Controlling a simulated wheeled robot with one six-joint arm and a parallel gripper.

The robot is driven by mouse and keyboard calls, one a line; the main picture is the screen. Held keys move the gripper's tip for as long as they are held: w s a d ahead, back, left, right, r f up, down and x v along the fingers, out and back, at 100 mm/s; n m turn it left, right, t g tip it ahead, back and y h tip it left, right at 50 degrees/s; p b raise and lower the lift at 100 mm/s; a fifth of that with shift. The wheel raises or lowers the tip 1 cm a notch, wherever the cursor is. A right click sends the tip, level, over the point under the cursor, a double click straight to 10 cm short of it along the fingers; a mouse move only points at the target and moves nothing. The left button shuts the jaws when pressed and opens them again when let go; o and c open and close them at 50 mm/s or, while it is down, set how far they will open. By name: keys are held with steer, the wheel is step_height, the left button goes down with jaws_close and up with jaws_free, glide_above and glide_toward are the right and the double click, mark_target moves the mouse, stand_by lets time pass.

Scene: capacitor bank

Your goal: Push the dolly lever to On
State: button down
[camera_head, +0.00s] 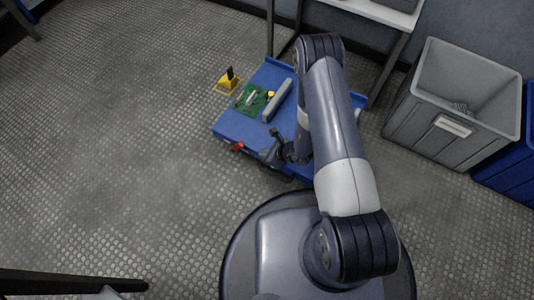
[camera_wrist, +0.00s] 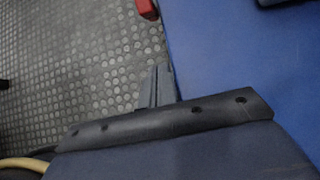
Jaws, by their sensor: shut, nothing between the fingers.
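The dolly is a flat blue platform (camera_head: 231,121) in the middle of the head view, and its blue deck (camera_wrist: 225,45) fills the upper right of the wrist view. A small red part (camera_head: 237,147), which looks like the dolly lever, sticks out at the deck's near left edge. Its red end (camera_wrist: 147,8) also shows at the top of the wrist view, beside the deck edge. I cannot read any On mark. My gripper (camera_head: 268,156) is shut and empty at the deck's near edge, right of the red part and apart from it. Its fingers (camera_wrist: 158,86) show in the wrist view.
On the deck lie a green circuit board (camera_head: 251,99) and a grey bar (camera_head: 277,101). A yellow block with a black post (camera_head: 229,81) stands on the floor beyond. A grey bin (camera_head: 440,135) stands right. The floor at left is clear.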

mark_target(237, 147)
steer(key=w+a+f+b, duration=0.2)
steer(key=w+a, duration=0.1)
steer(key=a, duration=0.3)
steer(key=shift+w+b, duration=0.35)
steer(key=shift+a, duration=0.1)
steer(key=shift+a+r+h+p, duration=0.15)
steer(key=shift+h+p, duration=0.25)
steer(key=shift+p, duration=0.25)
